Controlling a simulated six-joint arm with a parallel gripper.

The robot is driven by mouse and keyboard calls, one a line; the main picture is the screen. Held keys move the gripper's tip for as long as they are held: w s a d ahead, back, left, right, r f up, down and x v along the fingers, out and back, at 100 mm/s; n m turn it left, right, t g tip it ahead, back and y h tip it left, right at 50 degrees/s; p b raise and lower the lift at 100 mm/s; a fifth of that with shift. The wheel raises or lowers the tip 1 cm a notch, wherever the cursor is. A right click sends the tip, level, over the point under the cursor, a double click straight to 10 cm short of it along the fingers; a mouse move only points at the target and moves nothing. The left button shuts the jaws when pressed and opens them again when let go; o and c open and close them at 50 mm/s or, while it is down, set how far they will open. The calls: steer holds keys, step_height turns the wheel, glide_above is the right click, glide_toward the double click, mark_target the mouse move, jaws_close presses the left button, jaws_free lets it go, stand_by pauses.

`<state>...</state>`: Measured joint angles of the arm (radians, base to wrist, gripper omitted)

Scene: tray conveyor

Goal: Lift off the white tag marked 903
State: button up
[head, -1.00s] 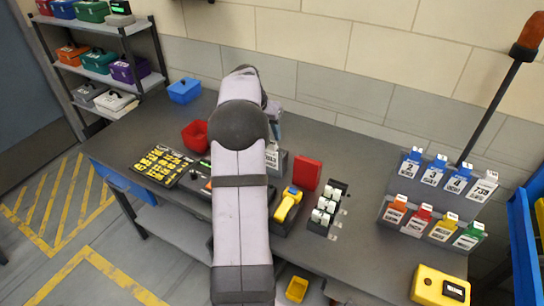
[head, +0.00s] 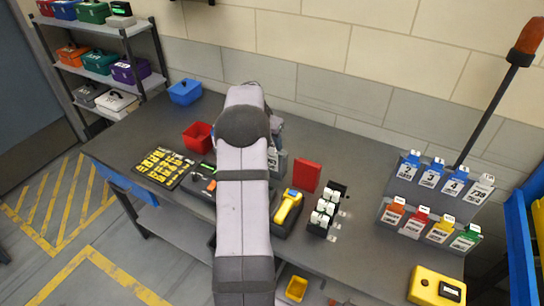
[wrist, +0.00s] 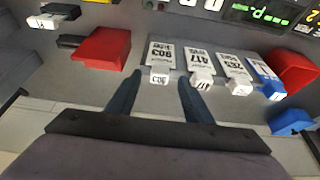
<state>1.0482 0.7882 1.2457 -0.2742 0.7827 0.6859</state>
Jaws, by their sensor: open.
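The white tag marked 903 (wrist: 160,53) hangs on a grey rack in the wrist view, its print upside down there. Its white top tab (wrist: 159,76) shows between the two dark fingertips of my gripper (wrist: 160,84). My gripper is open, with a gap on each side of the tab and nothing held. In the head view my arm hides the gripper and most of this rack; only its right end (head: 277,163) shows.
Beside the 903 tag hang white tags 417 (wrist: 199,58) and one reading about 263 (wrist: 232,66), then a blue tag (wrist: 265,70). A red block (wrist: 103,48) stands at the other side. A second tag rack (head: 392,188) stands at the bench's right.

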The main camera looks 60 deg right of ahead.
steer(key=shift+p+x, duration=0.7)
steer(key=shift+x, duration=1.05)
steer(key=c, duration=1)
steer(key=shift+o, duration=0.2)
steer(key=shift+r, duration=0.15)
steer(key=shift+r+b, duration=0.55)
steer(key=shift+r, duration=0.2)
step_height(320, 180, up, 5)
steer(key=b, duration=0.3)
steer(key=a+b, duration=0.6)
steer(key=a, duration=0.8)
steer(key=shift+a, duration=0.2)
steer(key=shift+r, duration=0.2)
